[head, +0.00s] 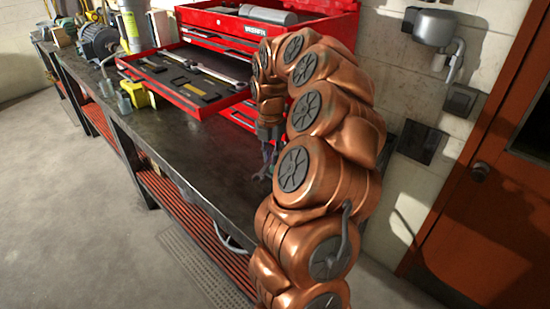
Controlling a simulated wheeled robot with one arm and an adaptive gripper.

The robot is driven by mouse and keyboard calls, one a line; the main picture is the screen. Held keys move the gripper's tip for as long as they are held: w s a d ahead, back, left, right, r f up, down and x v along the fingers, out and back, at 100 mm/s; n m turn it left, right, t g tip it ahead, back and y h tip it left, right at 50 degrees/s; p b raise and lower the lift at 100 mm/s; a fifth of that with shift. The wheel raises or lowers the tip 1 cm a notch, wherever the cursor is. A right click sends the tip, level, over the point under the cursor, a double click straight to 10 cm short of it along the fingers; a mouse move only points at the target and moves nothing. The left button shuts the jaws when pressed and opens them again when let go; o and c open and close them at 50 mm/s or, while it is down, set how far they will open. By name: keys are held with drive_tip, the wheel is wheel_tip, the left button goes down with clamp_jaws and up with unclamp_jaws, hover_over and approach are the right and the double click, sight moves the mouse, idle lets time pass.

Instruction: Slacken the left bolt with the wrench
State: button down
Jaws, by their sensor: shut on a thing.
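My gripper (268,148) points down over the bench top at the middle of the head view, in front of the open drawer. It is shut on a small grey metal piece that looks like the wrench (262,173); my arm hides part of it. A grey motor (99,42) stands on the bench at the far left, well away from my gripper. The left bolt is too small to make out.
A red tool chest (215,42) stands at the back, its open drawer (190,78) holding tools and jutting over the bench (190,150). A yellow thing (137,94) and small metal parts stand left of the drawer. The front bench top is clear. An orange door (490,215) is at right.

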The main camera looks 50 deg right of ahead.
drive_tip(key=shift+w+a+m+b, duration=0.1)
drive_tip(key=shift+w+m+b, duration=0.45)
drive_tip(key=shift+w+m, duration=0.8)
drive_tip(key=shift+w+m+b, duration=0.55)
drive_tip(key=shift+w+m, duration=0.4)
drive_tip(key=shift+m, duration=0.8)
drive_tip(key=shift+f+b, duration=0.65)
drive_tip(key=shift+f, duration=1.1)
drive_tip(key=shift+s+a+n+p, duration=0.1)
drive_tip(key=shift+s+n+p, duration=0.4)
drive_tip(key=shift+s+n, duration=0.5)
drive_tip(key=shift+w, duration=0.15)
